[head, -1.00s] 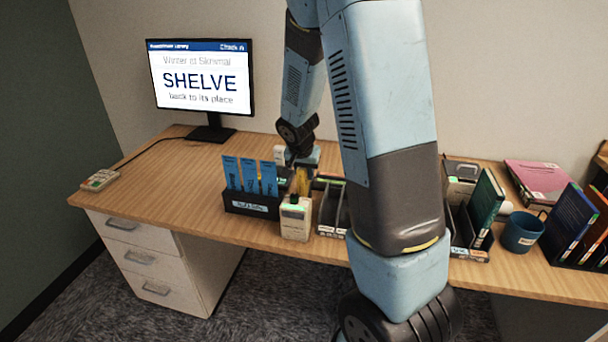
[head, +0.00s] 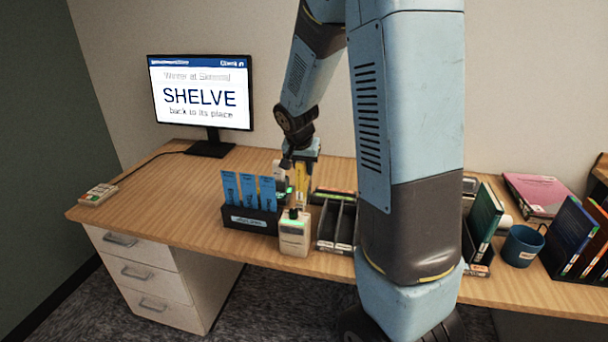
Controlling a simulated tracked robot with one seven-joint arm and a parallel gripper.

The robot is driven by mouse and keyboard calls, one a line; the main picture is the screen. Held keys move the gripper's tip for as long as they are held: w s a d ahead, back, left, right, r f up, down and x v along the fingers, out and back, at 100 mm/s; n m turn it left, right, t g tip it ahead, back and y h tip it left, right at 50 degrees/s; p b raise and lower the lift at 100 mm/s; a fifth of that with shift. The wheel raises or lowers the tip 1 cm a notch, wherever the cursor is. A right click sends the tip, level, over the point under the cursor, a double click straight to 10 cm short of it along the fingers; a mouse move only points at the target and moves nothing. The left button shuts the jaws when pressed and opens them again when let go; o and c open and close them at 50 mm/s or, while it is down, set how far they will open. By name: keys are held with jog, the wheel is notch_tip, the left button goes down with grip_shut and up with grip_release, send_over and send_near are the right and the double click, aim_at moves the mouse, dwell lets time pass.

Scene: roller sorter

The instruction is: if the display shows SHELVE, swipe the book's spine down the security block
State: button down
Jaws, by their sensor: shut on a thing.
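The display (head: 205,97) reads SHELVE, with "back to its place" under it. My gripper (head: 301,163) points down over the desk and is shut on a thin yellow book (head: 302,188). The book is upright, just behind a cream block (head: 294,238) with a green-lit top, which looks like the security block. The book's lower end is partly hidden by the block, and I cannot tell whether they touch. I cannot make out which edge is the spine.
A black box of blue bookmarks (head: 250,217) stands left of the block, and a slotted rack (head: 337,225) right of it. Farther right are a green book (head: 484,217), a blue mug (head: 522,246) and a pink folder (head: 539,192).

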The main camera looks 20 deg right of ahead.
jog(key=shift+r, duration=2.6)
